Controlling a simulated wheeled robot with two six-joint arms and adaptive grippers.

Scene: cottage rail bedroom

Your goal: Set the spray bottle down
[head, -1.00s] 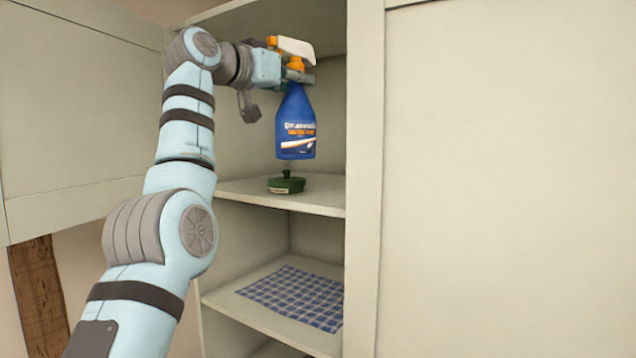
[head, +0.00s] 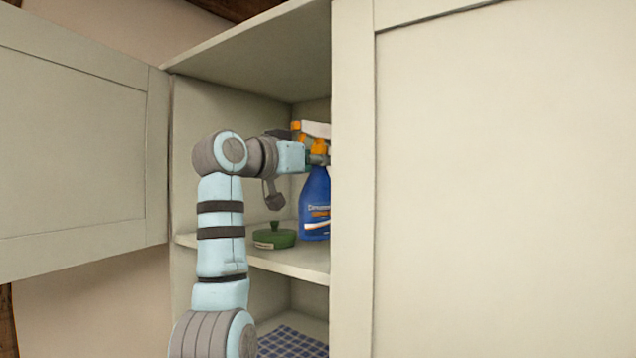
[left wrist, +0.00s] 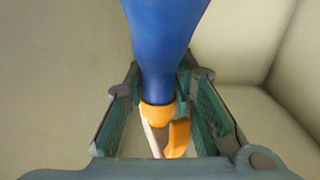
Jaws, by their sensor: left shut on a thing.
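The spray bottle (head: 314,208) is blue with an orange and white trigger head. It is upright inside the open cupboard, partly hidden on its right by the cupboard frame. Its base is at about the height of the shelf (head: 290,262); I cannot tell whether it touches. My left gripper (head: 318,158) is shut on the bottle's neck. In the left wrist view the bottle (left wrist: 163,40) lies between the two fingers (left wrist: 165,115), with its orange collar and trigger near the palm. My right gripper is not in view.
A green lidded dish (head: 273,238) stands on the same shelf, just left of the bottle. A blue checked cloth (head: 288,343) lies on the shelf below. The left cupboard door (head: 75,150) is open; a closed panel (head: 490,180) covers the right side.

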